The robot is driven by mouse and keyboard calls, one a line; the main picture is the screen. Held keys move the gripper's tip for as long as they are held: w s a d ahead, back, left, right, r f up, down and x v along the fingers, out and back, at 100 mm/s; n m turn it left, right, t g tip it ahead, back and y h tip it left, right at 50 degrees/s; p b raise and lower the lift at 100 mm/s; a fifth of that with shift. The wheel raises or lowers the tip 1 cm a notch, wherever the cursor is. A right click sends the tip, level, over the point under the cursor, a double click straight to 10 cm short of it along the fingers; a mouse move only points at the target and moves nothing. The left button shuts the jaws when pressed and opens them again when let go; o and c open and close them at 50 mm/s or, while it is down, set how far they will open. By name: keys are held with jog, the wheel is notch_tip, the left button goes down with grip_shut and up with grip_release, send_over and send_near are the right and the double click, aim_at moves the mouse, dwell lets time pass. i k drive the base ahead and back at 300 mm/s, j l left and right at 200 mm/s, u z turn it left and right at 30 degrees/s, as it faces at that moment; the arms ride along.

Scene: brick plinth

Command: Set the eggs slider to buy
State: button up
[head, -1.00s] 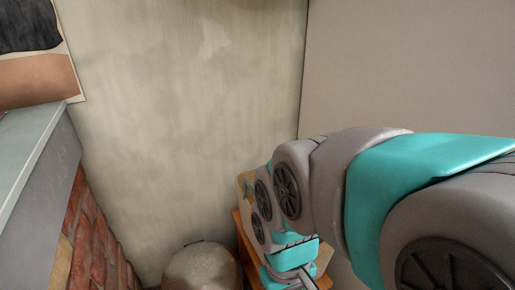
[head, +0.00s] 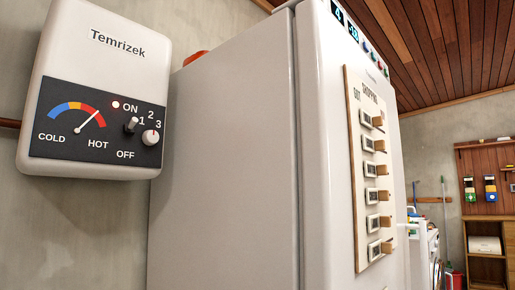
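A pale shopping board (head: 359,225) with a wooden edge is mounted on the front of the white fridge (head: 325,150), seen at a steep angle. Its heading reads "SHOPPING", with small, hard-to-read lettering beside it. Several slider rows run down the board. Each has a dark-framed label window and a tan wooden knob, such as the top knob (head: 378,121) and the bottom knob (head: 386,247). The knobs show at the right of their windows. The row labels are too small to read, so I cannot tell which slider is eggs. My gripper is not in view.
A white Temrizek heater box (head: 95,90) with a dial and knobs hangs on the wall at left. An orange-red object (head: 196,57) shows above the fridge. Shelves (head: 487,215) and a red bucket (head: 454,280) stand at far right, beyond the fridge.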

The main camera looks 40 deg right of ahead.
aim_at(369, 144)
jog(key=z, duration=0.4)
jog(key=l+z, duration=0.1)
jog(key=z, duration=0.35)
jog(key=l+z, duration=0.1)
jog(key=z, duration=0.7)
jog(key=i+l+z, duration=0.25)
